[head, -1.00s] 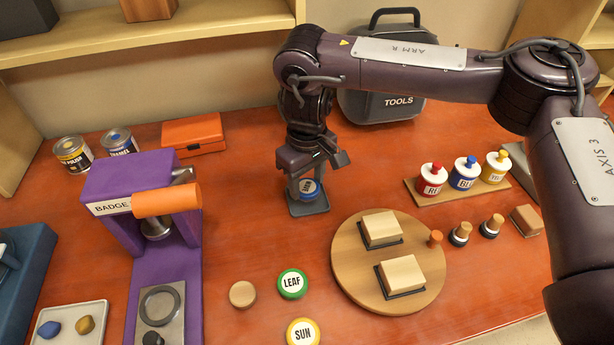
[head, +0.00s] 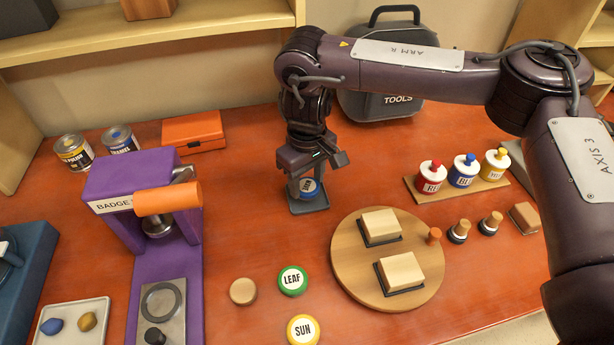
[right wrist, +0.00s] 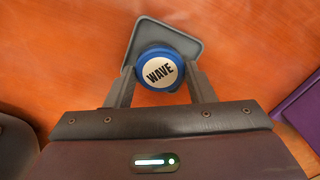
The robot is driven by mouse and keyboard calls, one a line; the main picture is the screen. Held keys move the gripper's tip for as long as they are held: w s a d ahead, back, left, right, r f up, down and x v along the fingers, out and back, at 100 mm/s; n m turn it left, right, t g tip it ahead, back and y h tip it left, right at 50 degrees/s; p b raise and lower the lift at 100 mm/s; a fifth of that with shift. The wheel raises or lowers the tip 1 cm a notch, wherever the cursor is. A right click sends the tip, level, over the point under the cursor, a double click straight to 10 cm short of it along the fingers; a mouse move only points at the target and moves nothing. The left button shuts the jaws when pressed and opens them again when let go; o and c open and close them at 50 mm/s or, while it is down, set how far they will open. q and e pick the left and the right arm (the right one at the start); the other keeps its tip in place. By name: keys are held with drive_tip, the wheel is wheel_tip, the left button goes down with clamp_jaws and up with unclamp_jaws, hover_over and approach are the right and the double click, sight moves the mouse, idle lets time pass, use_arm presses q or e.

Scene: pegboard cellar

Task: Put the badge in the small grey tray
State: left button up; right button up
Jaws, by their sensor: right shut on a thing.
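The badge (head: 310,188) is a round blue disc with a pale face; it reads WAVE in the right wrist view (right wrist: 160,70). My right gripper (head: 309,190) points down and is shut on the badge, one finger at each side of it. The small grey tray (head: 312,208) lies on the table directly under the badge and fingers. The tray also shows behind the badge in the right wrist view (right wrist: 165,32). I cannot tell whether the badge touches the tray floor. My left gripper is not in view.
A round wooden board (head: 345,255) with two blocks is right of the tray. LEAF (head: 292,281) and SUN (head: 302,330) badges lie in front. A purple badge press (head: 120,180) stands left, an orange box (head: 193,131) behind it, and a TOOLS case (head: 385,75) behind the arm.

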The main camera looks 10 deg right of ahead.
drive_tip(key=shift+f, duration=0.4)
drive_tip(key=shift+p, duration=0.75)
idle(1.1)
drive_tip(key=shift+f, duration=0.1)
drive_tip(key=o, duration=0.9)
drive_tip(key=shift+o, duration=0.3)
drive_tip(key=o, duration=0.3)
drive_tip(key=shift+o, duration=0.2)
